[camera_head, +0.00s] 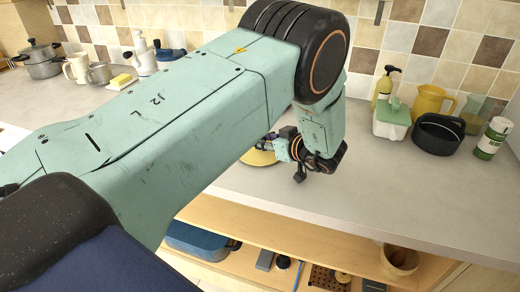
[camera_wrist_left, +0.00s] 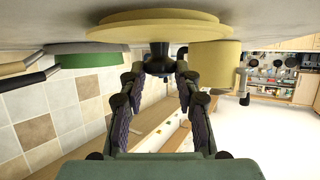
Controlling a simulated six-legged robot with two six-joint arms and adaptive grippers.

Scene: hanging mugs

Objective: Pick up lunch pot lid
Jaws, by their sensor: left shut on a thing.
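The lunch pot lid (camera_wrist_left: 165,30) is a round yellow disc with a black knob (camera_wrist_left: 159,62) in the left wrist view, which is upside down. My left gripper (camera_wrist_left: 161,72) has its fingers on both sides of the knob and is shut on it. In the head view a yellow edge of the lid (camera_head: 258,158) shows at the counter, mostly hidden behind my left arm. I cannot tell whether it touches the counter. My right gripper is not in view.
A yellow cup-like thing (camera_wrist_left: 217,68) is close beside the lid in the left wrist view. A green-lidded box (camera_head: 392,119), a yellow pitcher (camera_head: 428,103), a black pot (camera_head: 437,136) and a green can (camera_head: 491,140) stand at the right. The counter's front right is clear.

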